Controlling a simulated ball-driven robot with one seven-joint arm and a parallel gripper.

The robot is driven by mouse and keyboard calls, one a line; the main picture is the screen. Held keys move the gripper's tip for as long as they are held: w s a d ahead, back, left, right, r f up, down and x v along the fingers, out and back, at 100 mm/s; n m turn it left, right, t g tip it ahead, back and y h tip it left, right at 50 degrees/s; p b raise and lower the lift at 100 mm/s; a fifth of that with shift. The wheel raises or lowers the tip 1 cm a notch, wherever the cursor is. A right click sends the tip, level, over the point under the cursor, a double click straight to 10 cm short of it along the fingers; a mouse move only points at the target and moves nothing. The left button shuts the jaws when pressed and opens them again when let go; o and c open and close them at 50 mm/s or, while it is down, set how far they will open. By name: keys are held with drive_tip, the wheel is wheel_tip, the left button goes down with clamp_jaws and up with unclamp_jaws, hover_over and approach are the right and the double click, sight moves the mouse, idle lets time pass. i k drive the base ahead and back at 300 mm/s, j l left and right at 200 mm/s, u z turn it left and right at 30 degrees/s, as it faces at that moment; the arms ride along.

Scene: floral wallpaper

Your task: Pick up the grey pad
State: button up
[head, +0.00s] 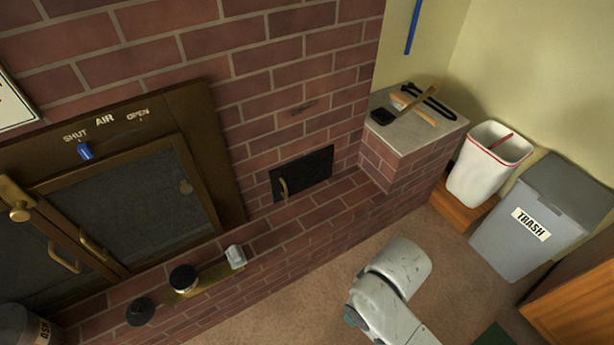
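A small light grey block (235,256) sits on the brick hearth ledge, at the right end of a narrow brass-coloured strip. It is the nearest match I see for the grey pad, but it is too small to be sure. A small dark, flat piece (382,116) lies on the raised brick stand at the right; I cannot tell if it is a pad. My pale arm shows at the bottom, right of centre, over the carpet and apart from both. My gripper's fingers are not in view.
A black round piece (183,278) and a black knob-like piece (140,311) are left of the grey block. Wooden-handled tools (420,107) lie on the brick stand. A white bin (484,172) and grey trash bin (522,238) stand right. Carpet is open before the hearth.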

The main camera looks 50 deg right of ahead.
sight(236, 257)
drive_tip(key=i+l+u, duration=0.3)
drive_tip(key=i, duration=0.2)
drive_tip(key=i+l+u, duration=0.15)
drive_tip(key=i+u, duration=0.2)
drive_tip(key=i, duration=0.15)
